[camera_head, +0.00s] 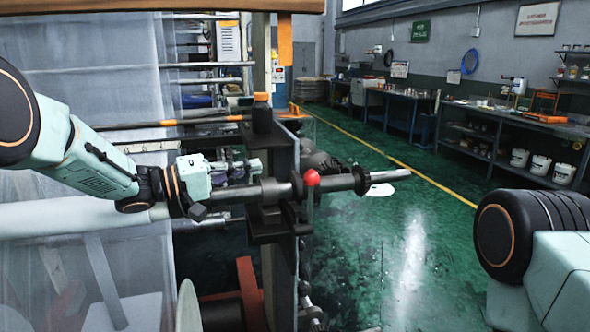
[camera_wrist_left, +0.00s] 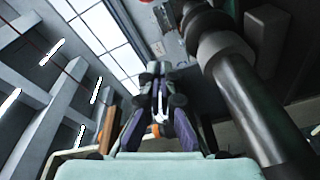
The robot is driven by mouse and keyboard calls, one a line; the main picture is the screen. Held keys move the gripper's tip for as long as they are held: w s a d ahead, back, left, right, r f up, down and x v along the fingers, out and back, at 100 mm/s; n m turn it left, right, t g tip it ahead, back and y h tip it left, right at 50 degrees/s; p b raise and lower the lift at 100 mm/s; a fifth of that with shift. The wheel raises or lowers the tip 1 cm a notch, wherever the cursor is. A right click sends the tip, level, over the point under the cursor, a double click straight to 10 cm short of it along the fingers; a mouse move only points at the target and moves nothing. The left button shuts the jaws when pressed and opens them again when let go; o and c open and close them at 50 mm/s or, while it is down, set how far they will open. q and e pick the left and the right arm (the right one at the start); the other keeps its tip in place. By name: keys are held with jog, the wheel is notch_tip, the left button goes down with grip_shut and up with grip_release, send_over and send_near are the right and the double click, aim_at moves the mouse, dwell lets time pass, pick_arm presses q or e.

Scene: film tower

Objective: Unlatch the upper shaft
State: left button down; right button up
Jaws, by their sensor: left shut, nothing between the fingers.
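The upper shaft (camera_head: 338,183) runs level through a dark bracket (camera_head: 270,218) on the machine's side frame, its bare metal end sticking out to the right. A latch lever with a red ball knob (camera_head: 312,178) stands upright at the bracket, in front of the shaft. My left gripper (camera_head: 254,166) is just above and behind the shaft, left of the knob, shut and empty. In the left wrist view its fingers (camera_wrist_left: 156,70) are together, with a thick dark shaft (camera_wrist_left: 250,105) passing on the right. My right gripper is out of view.
Translucent film (camera_head: 90,100) hangs at the left over several rollers. A black post with an orange top (camera_head: 262,115) rises behind the bracket. The green floor (camera_head: 400,250) is clear to the right. Workbenches (camera_head: 510,130) line the far wall.

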pick_arm(q)
jog(key=shift+n+g, duration=0.3)
jog(key=shift+n, duration=0.6)
jog(key=x, duration=0.7)
jog(key=s+x, duration=0.1)
jog(key=x, duration=0.3)
jog(key=shift+d, duration=0.2)
jog(key=s, duration=0.4)
jog(key=shift+d+f, duration=0.1)
jog(key=shift+f, duration=0.2)
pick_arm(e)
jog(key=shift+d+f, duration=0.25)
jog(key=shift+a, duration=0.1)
pick_arm(q)
jog(key=shift+s+r, duration=0.1)
jog(key=shift+s, duration=0.05)
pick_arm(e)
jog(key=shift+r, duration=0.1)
